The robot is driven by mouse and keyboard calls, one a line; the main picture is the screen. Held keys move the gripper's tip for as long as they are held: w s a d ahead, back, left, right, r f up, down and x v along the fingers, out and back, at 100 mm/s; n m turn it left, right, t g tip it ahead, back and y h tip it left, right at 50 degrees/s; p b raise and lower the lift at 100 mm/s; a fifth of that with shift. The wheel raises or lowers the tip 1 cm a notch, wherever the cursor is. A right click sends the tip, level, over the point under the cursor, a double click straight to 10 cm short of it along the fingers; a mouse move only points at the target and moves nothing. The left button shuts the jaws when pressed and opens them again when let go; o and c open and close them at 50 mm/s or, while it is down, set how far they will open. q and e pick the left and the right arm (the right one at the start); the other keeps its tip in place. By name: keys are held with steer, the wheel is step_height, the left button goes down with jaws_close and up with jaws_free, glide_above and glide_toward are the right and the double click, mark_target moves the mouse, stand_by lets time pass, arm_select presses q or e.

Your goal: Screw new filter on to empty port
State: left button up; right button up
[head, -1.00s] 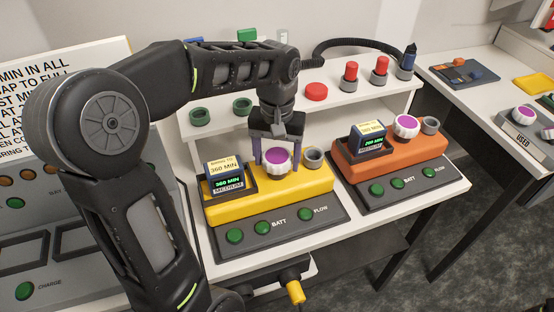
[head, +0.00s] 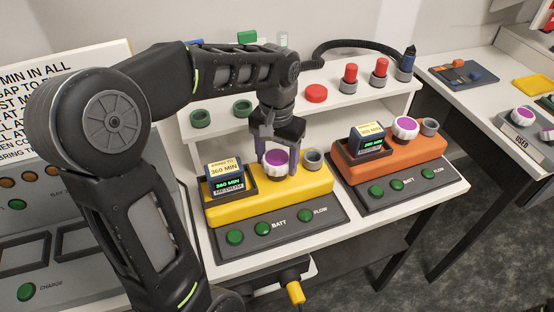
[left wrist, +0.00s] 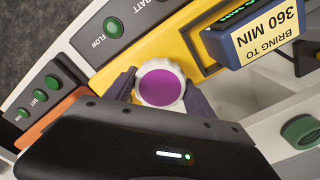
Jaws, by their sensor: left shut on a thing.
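A white ribbed filter with a purple top (head: 276,163) stands upright on the yellow unit (head: 290,190), between its display block and a grey ring-shaped fitting (head: 313,159). My left gripper (head: 275,150) reaches down from above and is shut on this filter. In the left wrist view the filter (left wrist: 161,86) sits between the two purple fingers. The port under it is hidden, so I cannot tell how far it is threaded. My right gripper is not in view.
An orange unit (head: 412,152) with its own purple-topped filter (head: 405,128) stands to the right. A shelf behind holds green rings (head: 200,118), red caps (head: 316,93) and a blue nozzle (head: 407,62). A tray marked USED (head: 520,138) is on the far right table.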

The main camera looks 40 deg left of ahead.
arm_select(q)
steer(key=m+p, duration=0.1)
steer(key=m, duration=0.6)
steer(key=shift+r+p, duration=0.1)
steer(key=shift+p, duration=0.2)
steer(key=m+p, duration=0.1)
steer(key=m, duration=0.4)
steer(key=m+p, duration=0.2)
steer(key=m, duration=0.5)
steer(key=m+p, duration=0.1)
steer(key=m, duration=0.2)
steer(key=shift+m, duration=0.4)
steer(key=shift+f+m+p, duration=0.2)
steer(key=shift+m+p, duration=0.15)
steer(key=shift+m, duration=0.45)
steer(key=o, duration=1.6)
